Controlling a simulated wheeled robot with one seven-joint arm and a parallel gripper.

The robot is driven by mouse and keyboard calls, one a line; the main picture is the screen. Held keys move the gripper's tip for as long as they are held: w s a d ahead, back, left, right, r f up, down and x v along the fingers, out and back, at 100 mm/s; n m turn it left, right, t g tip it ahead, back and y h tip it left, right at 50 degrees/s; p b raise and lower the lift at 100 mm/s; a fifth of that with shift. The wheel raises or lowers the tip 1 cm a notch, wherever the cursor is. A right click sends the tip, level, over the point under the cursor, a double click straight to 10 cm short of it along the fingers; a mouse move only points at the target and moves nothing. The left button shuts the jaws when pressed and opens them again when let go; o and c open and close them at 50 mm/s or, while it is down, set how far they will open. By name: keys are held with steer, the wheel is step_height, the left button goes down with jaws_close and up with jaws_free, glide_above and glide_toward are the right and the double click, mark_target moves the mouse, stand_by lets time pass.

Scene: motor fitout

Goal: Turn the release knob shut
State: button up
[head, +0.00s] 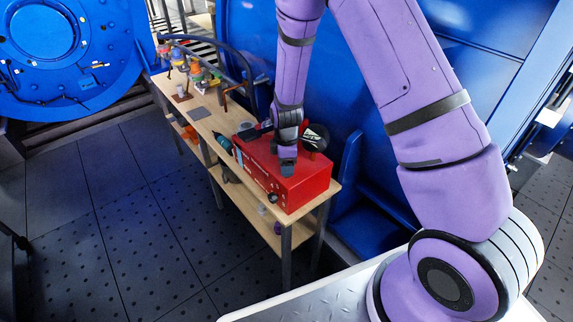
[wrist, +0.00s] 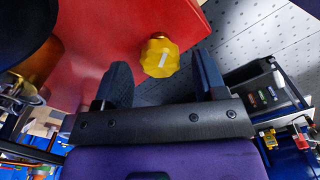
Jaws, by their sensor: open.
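A yellow faceted knob (wrist: 159,57) with a white line on its face shows in the wrist view, on the edge of a red housing (wrist: 120,25). The white line is tilted a little from upright in that picture. My gripper (wrist: 163,72) is open, with one dark finger on each side of the knob's line. The knob appears just beyond the fingertips, and I cannot tell whether they touch it. In the head view the red housing (head: 305,190) sits on the wooden bench, and my gripper (head: 287,168) is over it. The yellow knob is not visible there.
The wooden bench (head: 197,113) carries a teal-and-black tool (head: 223,142) beside the housing and several small coloured items at its far end. Blue panels stand behind it. The tiled floor (head: 110,220) in front is clear. A dark bin (wrist: 258,82) shows in the wrist view.

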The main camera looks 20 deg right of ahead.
steer(key=shift+f, duration=0.45)
steer(key=c, duration=0.9)
